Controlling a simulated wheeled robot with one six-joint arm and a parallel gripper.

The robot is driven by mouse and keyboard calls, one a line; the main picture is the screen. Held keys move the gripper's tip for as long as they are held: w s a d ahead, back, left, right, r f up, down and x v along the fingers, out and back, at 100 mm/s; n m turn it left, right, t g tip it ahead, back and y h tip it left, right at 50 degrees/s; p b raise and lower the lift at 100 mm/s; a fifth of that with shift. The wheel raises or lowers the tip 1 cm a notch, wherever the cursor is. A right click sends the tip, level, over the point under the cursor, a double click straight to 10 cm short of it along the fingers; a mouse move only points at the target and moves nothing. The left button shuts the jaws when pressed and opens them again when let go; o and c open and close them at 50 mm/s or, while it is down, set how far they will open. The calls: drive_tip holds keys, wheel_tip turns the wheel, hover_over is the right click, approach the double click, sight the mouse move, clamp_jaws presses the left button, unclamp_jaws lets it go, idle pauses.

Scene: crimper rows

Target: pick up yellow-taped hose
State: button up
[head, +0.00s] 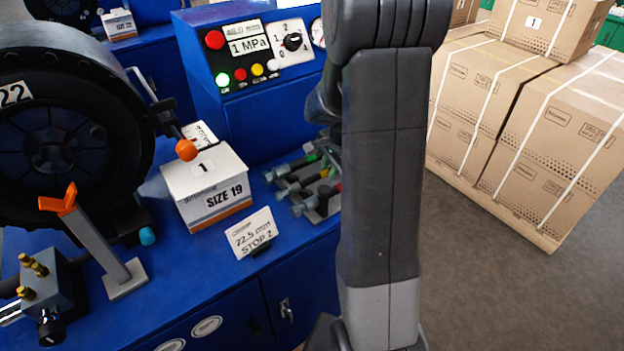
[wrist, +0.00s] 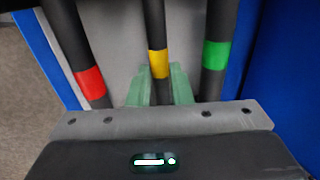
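In the wrist view, the yellow-taped hose (wrist: 158,64) is a black hose with a yellow band, in the middle between two others. The red-taped hose (wrist: 90,82) is on its left and the green-taped hose (wrist: 215,54) on its right. My gripper's green fingers (wrist: 160,90) stand on either side of the yellow-taped hose, close to its band. I cannot tell whether they press on it.
A SIZE 19 box (head: 207,190) and a STOP 2 sign (head: 251,233) stand left of the hoses on the blue bench. A control panel (head: 258,55) rises behind. An orange-tipped lever (head: 186,150) is near the box. Strapped cartons (head: 530,130) stand on the right.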

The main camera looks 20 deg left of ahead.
clamp_jaws()
